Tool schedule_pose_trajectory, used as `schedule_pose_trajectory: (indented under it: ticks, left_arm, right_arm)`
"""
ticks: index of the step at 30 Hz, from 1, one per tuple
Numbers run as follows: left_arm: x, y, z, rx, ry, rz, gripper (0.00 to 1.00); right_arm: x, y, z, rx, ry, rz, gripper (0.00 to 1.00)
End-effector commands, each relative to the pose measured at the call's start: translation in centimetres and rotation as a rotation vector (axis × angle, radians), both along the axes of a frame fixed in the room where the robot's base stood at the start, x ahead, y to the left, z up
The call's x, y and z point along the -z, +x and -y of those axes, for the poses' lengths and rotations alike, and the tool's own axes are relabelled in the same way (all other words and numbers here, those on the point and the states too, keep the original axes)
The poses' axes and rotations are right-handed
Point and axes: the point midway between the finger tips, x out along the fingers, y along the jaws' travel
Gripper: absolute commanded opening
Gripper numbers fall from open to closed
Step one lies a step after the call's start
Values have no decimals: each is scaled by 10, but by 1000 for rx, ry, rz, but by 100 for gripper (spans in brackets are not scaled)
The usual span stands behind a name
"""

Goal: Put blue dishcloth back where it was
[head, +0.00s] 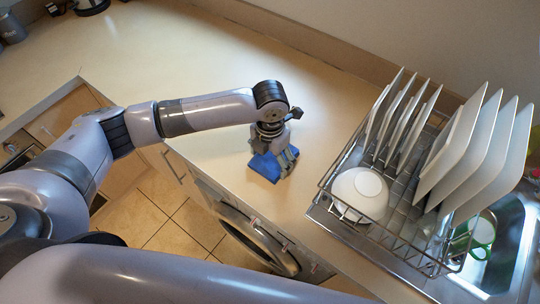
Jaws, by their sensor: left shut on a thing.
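The blue dishcloth (264,168) is on or just above the pale countertop (306,196), near the counter's front edge and left of the dish rack. It looks bunched under my left gripper (280,157). My left gripper points down and is shut on the dishcloth, and its fingers hide part of the cloth. I cannot tell whether the cloth touches the counter. A large arm link of mine crosses the bottom of the view, but no right gripper shows.
A wire dish rack (322,206) holds several white plates (462,150) and a white bowl (360,190). A metal sink (508,250) with a green-and-white cup (482,232) is at the right. A washing machine (255,240) stands below the counter. The counter behind the cloth is clear.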

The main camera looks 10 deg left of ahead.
Motion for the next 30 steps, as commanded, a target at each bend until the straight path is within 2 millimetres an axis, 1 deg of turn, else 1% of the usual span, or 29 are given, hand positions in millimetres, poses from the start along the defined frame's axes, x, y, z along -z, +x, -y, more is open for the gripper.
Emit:
schedule_pose_trajectory:
  ticks: [7, 8, 16, 26, 28, 30]
  left_arm:
    - [3, 0, 0, 0, 0, 0, 56]
    - [3, 0, 0, 0, 0, 0, 80]
    - [2, 0, 0, 0, 0, 0, 98]
    - [1, 0, 0, 0, 1, 0, 99]
    - [-2, 1, 0, 0, 1, 1, 99]
    - [-7, 2, 0, -1, 1, 4, 99]
  right_arm:
    - [2, -2, 1, 0, -1, -3, 29]
    - [1, -1, 1, 0, -2, -3, 29]
    - [1, 2, 4, -1, -5, 3, 29]
    - [1, 3, 5, 0, -6, 5, 29]
    - [-1, 4, 5, 0, -6, 5, 29]
    - [3, 4, 5, 0, -6, 6, 29]
